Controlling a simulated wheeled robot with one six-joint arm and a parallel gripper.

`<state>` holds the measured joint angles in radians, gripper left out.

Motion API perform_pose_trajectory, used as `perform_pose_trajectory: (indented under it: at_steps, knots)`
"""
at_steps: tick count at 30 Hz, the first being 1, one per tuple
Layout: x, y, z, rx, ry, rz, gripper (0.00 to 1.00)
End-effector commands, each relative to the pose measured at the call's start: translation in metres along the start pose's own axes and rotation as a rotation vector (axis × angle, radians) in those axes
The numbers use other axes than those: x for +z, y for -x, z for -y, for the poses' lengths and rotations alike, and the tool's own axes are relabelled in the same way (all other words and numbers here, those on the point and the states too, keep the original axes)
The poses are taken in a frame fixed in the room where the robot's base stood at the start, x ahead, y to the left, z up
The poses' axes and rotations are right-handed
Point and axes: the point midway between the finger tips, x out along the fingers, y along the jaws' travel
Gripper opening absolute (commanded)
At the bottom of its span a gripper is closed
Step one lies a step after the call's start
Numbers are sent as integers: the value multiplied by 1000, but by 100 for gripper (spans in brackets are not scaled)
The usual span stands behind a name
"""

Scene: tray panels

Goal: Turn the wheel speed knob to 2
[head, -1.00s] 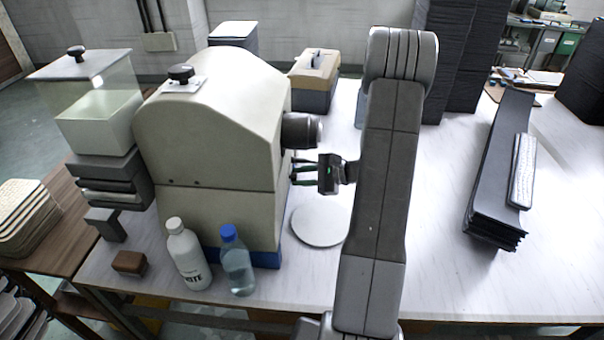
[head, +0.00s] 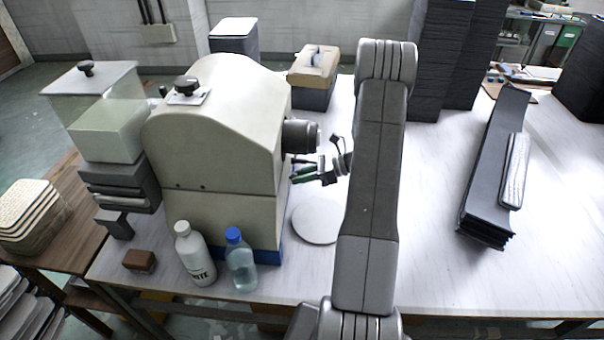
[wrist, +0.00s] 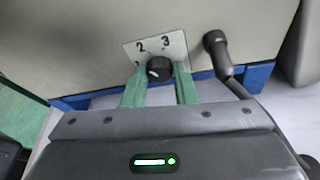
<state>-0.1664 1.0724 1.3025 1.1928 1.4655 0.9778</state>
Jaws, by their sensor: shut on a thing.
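The wheel speed knob (wrist: 159,69) is a small black knob on a pale number plate (wrist: 176,47) on the machine's side. On the plate, 2 is at the upper left and 3 at the upper right; another mark shows low on the left. My gripper (wrist: 159,74) has its green fingers on both sides of the knob, shut on it. A small light mark shows on the knob's face; I cannot tell which number it points at. In the head view my gripper (head: 294,170) reaches the right side of the cream machine (head: 215,150), and the knob is hidden there.
A black crank handle (wrist: 218,55) stands close right of the plate. In the head view a dark cylinder (head: 301,136) juts out above my gripper, and a round pale disc (head: 316,222) lies below. Two bottles (head: 240,262) stand in front of the machine.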

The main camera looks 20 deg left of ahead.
Motion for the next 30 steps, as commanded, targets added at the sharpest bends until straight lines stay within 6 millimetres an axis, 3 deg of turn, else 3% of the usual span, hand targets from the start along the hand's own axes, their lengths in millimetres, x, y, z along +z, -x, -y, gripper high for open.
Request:
perform_pose_trajectory:
  at_steps: [19, 20, 22, 23, 30]
  knots:
    - [0, 0, 0, 17, -46, 3, 2]
    - [0, 0, 0, 17, -46, 3, 29]
    - [0, 0, 0, 17, -46, 3, 43]
    - [0, 0, 0, 17, -46, 3, 47]
    - [0, 0, 0, 17, -46, 3, 47]
